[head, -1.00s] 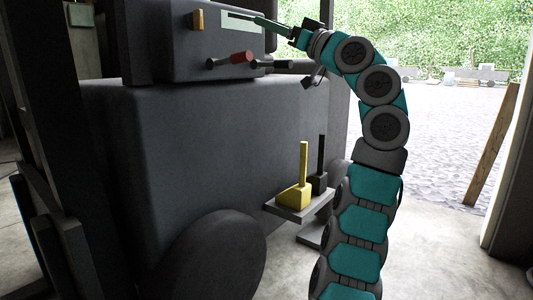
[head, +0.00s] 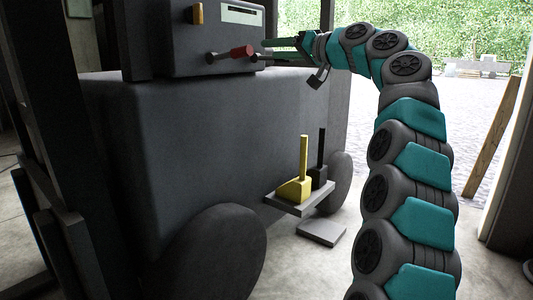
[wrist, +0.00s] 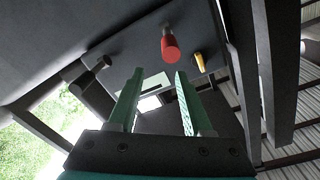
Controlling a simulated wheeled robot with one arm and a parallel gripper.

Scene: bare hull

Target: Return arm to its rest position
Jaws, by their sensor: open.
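My gripper (head: 284,43) is open and empty in the head view, at the right end of the dark control box (head: 190,60). Its green fingers point left, close to the red-handled lever (head: 240,52). I cannot tell whether they touch anything. In the wrist view, my gripper (wrist: 158,75) has its two fingers spread apart. The red handle (wrist: 170,46) shows beyond them, with a black knob (wrist: 103,63) to the left and a yellow switch (wrist: 199,62) to the right. My teal and grey arm is raised and bends over to the left at its top.
A white plate (head: 243,15) is on the box. The box stands on a large dark hull (head: 210,130) with wheels. A yellow pedal-like lever (head: 298,178) and a black one (head: 320,165) stand on a small step (head: 300,203). A wooden plank (head: 493,140) leans at right.

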